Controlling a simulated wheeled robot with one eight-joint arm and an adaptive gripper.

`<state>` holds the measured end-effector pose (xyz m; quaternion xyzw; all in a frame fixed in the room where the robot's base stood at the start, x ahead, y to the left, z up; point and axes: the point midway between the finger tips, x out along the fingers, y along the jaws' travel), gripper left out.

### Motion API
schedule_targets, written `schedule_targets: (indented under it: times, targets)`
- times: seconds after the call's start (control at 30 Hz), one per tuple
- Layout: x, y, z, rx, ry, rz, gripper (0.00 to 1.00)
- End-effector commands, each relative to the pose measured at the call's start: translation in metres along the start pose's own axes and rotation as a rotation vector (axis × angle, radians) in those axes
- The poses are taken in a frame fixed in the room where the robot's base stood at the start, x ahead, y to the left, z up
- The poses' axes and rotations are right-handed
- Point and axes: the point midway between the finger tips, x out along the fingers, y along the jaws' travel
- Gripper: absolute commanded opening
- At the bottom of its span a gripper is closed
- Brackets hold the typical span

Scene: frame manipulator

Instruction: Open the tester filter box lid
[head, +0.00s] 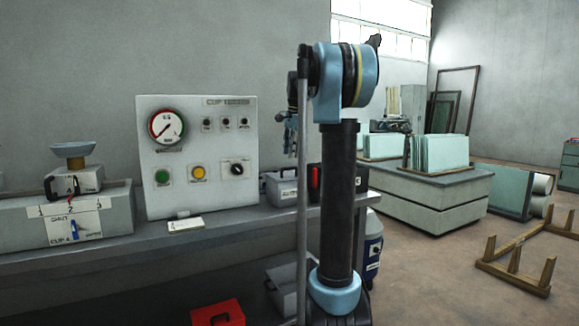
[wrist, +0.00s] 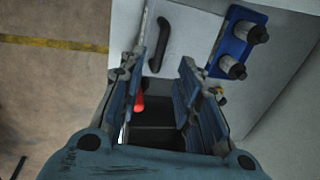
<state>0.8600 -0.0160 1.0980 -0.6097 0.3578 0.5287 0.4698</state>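My gripper (wrist: 166,68) is open, with its two blue fingers apart and nothing visible between the tips. In the head view my gripper (head: 291,140) hangs left of my arm column, partly hidden by my own links. In the wrist view a light grey surface with a black bar handle (wrist: 161,43) lies beyond the fingertips; I cannot tell whether they touch. A grey box (head: 284,188) with a dark handle stands on the bench right of the tester panel (head: 196,190). It may be the filter box; its lid looks shut, and my arm hides part of it.
A blue plate with two dark-capped fittings (wrist: 238,42) is right of the fingers. A red item (wrist: 139,103) shows between them, lower down. The bench (head: 150,250) carries a grey box with a switch (head: 75,225). A red box (head: 218,313) sits below. Floor at right is partly clear.

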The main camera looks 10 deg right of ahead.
Motion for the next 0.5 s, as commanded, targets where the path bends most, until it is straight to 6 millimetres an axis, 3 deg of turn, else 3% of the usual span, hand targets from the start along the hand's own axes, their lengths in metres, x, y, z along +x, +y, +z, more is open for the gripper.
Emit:
schedule_targets:
  times: [0.23, 0.5]
  targets:
    - [0.04, 0.0, 0.0, 0.0, 0.0, 0.0, 0.31]
    - [0.059, 0.0, 0.0, 0.0, 0.0, 0.0, 0.31]
